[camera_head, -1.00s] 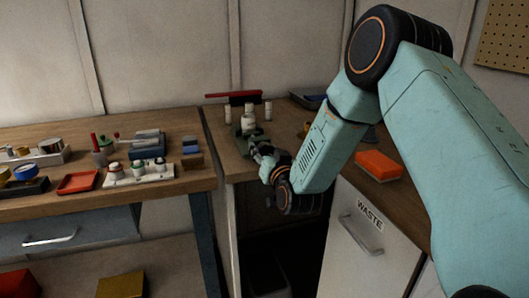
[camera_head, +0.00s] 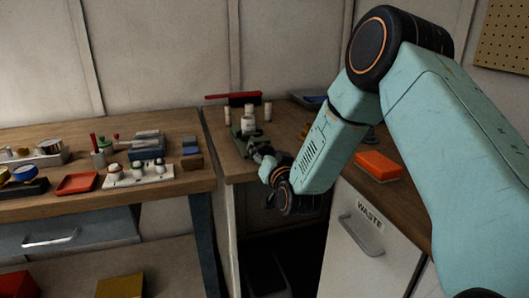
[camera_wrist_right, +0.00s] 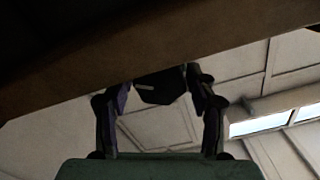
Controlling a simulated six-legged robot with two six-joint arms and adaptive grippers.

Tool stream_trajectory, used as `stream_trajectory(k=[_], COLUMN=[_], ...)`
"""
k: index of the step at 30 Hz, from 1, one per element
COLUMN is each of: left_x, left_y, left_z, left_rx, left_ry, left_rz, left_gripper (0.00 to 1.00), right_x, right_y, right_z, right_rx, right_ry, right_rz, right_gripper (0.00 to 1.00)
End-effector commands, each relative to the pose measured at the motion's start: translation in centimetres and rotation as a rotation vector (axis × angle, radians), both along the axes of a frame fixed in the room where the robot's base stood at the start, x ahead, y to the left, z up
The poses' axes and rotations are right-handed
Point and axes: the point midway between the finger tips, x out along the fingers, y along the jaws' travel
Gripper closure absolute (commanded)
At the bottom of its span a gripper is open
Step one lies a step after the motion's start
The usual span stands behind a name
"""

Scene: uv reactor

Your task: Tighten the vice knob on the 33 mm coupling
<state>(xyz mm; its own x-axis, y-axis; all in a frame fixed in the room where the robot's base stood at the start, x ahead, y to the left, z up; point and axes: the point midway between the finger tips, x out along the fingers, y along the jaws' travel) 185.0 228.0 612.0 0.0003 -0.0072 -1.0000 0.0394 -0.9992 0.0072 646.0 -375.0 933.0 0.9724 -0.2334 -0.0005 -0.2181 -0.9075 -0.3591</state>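A small green vice (camera_head: 241,145) stands near the front edge of the right-hand bench, with a pale upright coupling (camera_head: 248,124) at its jaws. My right gripper (camera_head: 262,153) reaches the front of the vice from the right, low at the bench edge. In the right wrist view a dark, angular vice knob (camera_wrist_right: 160,88) sits between the two fingers of the right gripper (camera_wrist_right: 160,92). In the head view the knob is hidden by the gripper. My left gripper is not in view.
A red-handled tool (camera_head: 232,95) and pale upright cylinders stand behind the vice. An orange block (camera_head: 378,165) lies on the right bench above the WASTE door (camera_head: 365,240). The left bench (camera_head: 200,180) holds small parts and trays. A gap separates the benches.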

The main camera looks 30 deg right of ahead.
Motion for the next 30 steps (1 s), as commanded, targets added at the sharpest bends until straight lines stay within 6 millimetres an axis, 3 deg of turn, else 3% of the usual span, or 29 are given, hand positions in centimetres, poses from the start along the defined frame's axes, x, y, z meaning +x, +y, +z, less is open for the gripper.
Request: stream_trajectory(k=[11,30], left_x=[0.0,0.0], left_y=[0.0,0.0], left_z=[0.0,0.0], left_rx=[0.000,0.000], left_ry=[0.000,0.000], left_rz=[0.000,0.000], left_gripper=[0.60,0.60], right_x=[-0.7,-10.7], right_y=[0.1,2.5], right_z=[0.0,0.0], right_rx=[0.000,0.001], right_ry=[0.000,0.001], right_rz=[-0.001,-0.001], right_gripper=[0.42,0.42])
